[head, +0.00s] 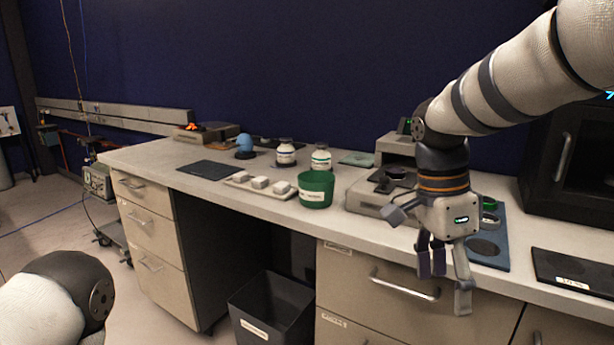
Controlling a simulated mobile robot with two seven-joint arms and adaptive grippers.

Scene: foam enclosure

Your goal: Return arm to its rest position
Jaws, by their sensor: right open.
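My right gripper (445,268) hangs from its arm, which comes in from the upper right. Its fingers point down and are apart, with nothing between them. It is in front of the bench (340,225), over the front edge and the drawer below. Part of my left arm (60,300) shows at the lower left, but its gripper is out of the picture.
On the bench stand a green cup (316,189), a white tray (260,188) with small white blocks, two jars (286,153) and a grey device (372,192). A dark cabinet (568,165) is at the right. A black bin (272,308) stands below.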

